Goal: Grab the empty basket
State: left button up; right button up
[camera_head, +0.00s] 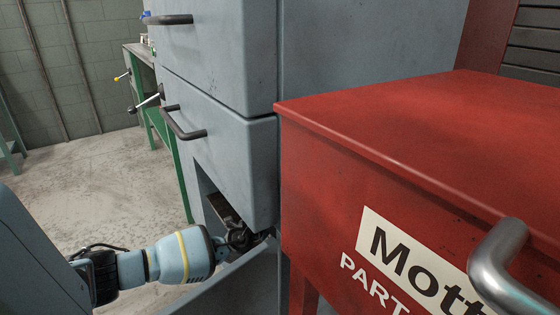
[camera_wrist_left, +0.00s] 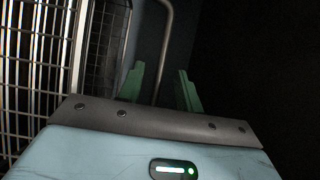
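A wire mesh basket (camera_wrist_left: 38,60) fills the left side of the left wrist view. Its grid is pale metal, and its inside is too dark to tell whether it is empty. A thin bent metal bar (camera_wrist_left: 166,40), like a handle, stands beside it. My left gripper (camera_wrist_left: 160,84) is open, with its green fingers apart. The bar shows between the fingers, with a visible gap on each side; I cannot tell its depth. In the head view my left arm reaches into the low opening of the grey machine, where the fingers and basket are mostly hidden. My right gripper is not in view.
The grey machine (camera_head: 215,60) has dark handles and overhangs the opening. A red parts cabinet (camera_head: 420,130) with a metal handle stands close on the right. A green bench (camera_head: 172,150) stands behind at the left. The floor (camera_head: 95,195) at left is clear.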

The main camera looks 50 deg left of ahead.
pick_arm(q)
jog(key=shift+b+x, duration=0.4)
jog(key=shift+x, duration=1.05)
jog(key=shift+c, duration=0.2)
grip_shut()
